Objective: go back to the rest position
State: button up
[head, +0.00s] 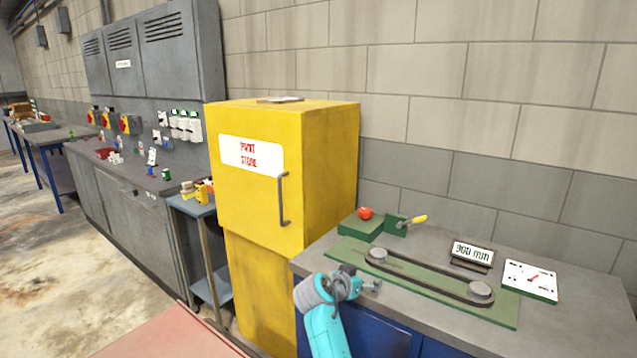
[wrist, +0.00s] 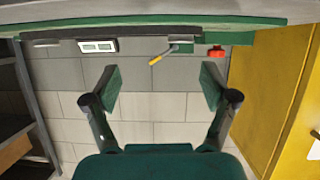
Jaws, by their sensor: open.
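My gripper (head: 371,286) is at the front left edge of the grey workbench (head: 580,318), close to the green board (head: 430,296). In the wrist view my gripper (wrist: 162,86) has its two fingers wide apart with nothing between them. Beyond them are the block wall and, at the picture's top, the bench edge. My teal arm comes up from the bottom of the head view. I cannot tell whether the gripper touches the bench.
The board carries a dark belt (head: 425,278) around two pulleys. Behind it are a red knob (head: 365,213), a yellow-handled lever (head: 418,220), a "900 mm" display (head: 473,255) and a white gauge card (head: 530,280). A yellow cabinet (head: 330,160) stands left of the bench.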

jog(key=s+d+f+n+t+y, duration=0.1)
jog(key=s+d+f+n+y, duration=0.1)
jog(key=s+f, duration=0.65)
jog(key=s+d+f+n+y, duration=0.15)
jog(key=s+f, duration=0.35)
jog(key=f, duration=0.7)
jog(key=s+d+f+n+y, duration=0.15)
jog(key=s+f, duration=0.35)
jog(key=s, duration=0.6)
jog(key=s+f+n+y, duration=0.15)
jog(key=s+f, duration=0.25)
jog(key=s, duration=0.7)
jog(key=s+r+n+t+y, duration=0.1)
jog(key=s+r, duration=0.1)
jog(key=s, duration=0.8)
jog(key=s+r+t+y, duration=0.1)
jog(key=s+r, duration=0.1)
jog(key=s, duration=0.8)
jog(key=s+d+r+t, duration=0.1)
jog(key=s+r, duration=1.3)
jog(key=r, duration=0.2)
jog(key=shift+s+d, duration=0.3)
jog(key=shift+s, duration=0.05)
